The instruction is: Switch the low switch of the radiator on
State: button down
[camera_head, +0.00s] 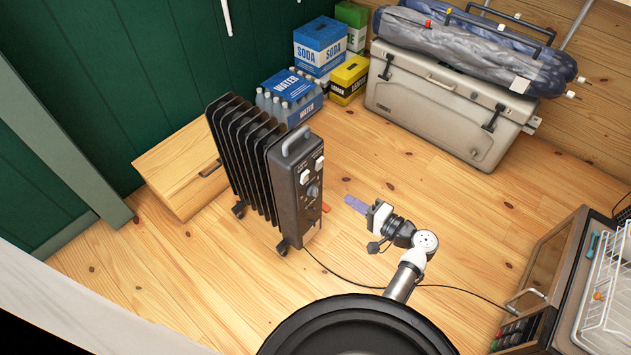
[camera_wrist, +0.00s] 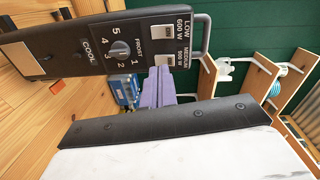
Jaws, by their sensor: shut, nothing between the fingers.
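The radiator (camera_head: 282,180) is a black, finned oil heater standing upright on the floor, with a grey handle on top. Its control panel faces my gripper. In the wrist view the switch labelled LOW 600 W (camera_wrist: 167,32) is above the MEDIUM switch (camera_wrist: 165,61), with a dial (camera_wrist: 121,49) to their left. In the head view the low switch (camera_head: 304,177) is the left white one. My gripper (camera_head: 347,200) has purple fingers, shut and empty, to the right of the panel and apart from it. In the wrist view its fingertips (camera_wrist: 158,72) appear just below the MEDIUM switch. Switch positions are unclear.
A wooden drawer box (camera_head: 180,165) stands left of the radiator. Water packs (camera_head: 290,97) and soda boxes (camera_head: 320,42) stand behind it. A cooler (camera_head: 450,105) is at the back right. A black cable (camera_head: 345,278) crosses the floor. An oven (camera_head: 545,270) stands at right.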

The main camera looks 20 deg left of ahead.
aim_at(307, 176)
jog(key=shift+s+d+f+m+t+y, duration=0.2)
jog(key=shift+s+d+f+m+y, duration=0.1)
jog(key=shift+s+m+y, duration=0.25)
jog(key=shift+s+d+f+m+t+y, duration=0.25)
jog(key=shift+s+y, duration=0.2)
jog(key=shift+s, duration=0.25)
jog(key=p+x, duration=0.3)
jog(key=x, duration=1.1)
jog(key=shift+s, duration=0.1)
jog(key=shift+a+r+p, duration=0.2)
jog(key=shift+r+p, duration=0.05)
jog(key=shift+p, duration=0.25)
jog(key=shift+a+f+g+h, duration=0.15)
jog(key=shift+g+h, duration=0.1)
jog(key=shift+h, duration=0.15)
